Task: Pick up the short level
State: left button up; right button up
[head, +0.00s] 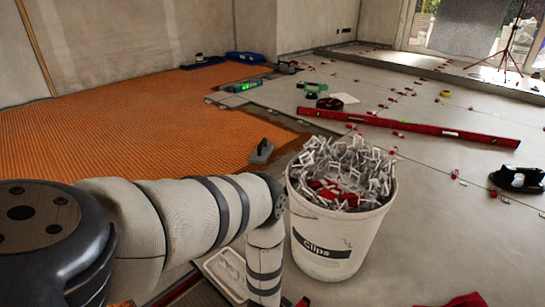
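A long red level (410,128) lies across the grey tiles right of centre. A short dark bar with a bright green part (243,86) lies at the edge of the orange mat; it looks like the short level, but it is too small to be sure. My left arm comes in from the left, bends down beside the bucket and leaves the bottom of the head view. Its gripper is out of view. My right arm and gripper do not show. Neither gripper is seen near a level.
A white bucket (325,240) full of clips stands in front, close right of my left arm. A trowel (262,151) lies on the orange mat (120,125). A white tray (228,272) is partly behind my arm. Small red pieces dot the tiles. A red object (465,300) is cut off below.

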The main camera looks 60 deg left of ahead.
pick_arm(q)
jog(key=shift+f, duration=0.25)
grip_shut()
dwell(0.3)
